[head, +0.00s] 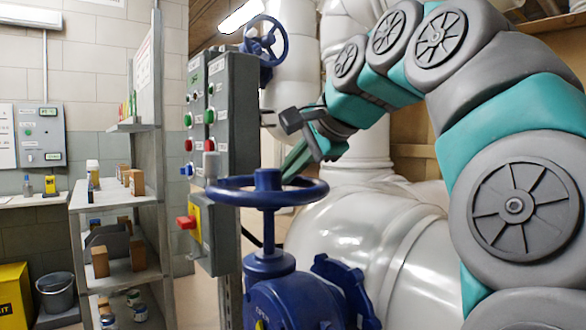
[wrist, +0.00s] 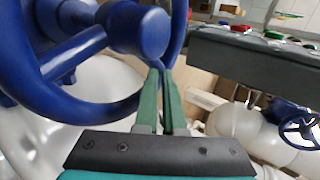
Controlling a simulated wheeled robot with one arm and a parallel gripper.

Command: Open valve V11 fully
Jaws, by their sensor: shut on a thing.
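A blue handwheel (head: 267,190) lies flat on top of a blue valve body (head: 290,300) in the front middle of the head view. The valve's label is cut off at the bottom and I cannot read its number. My gripper (head: 290,172) reaches down from the upper right to the far right side of the wheel. In the wrist view the green fingers of my gripper (wrist: 163,72) are close together on the rim of the handwheel (wrist: 85,38), beside its hub.
A grey control box (head: 230,110) with buttons and a yellow-red switch (head: 190,222) stands close left of the wheel. White pipes (head: 360,235) lie behind and right. Another blue handwheel (head: 265,42) is higher up. A shelf (head: 115,195) stands left.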

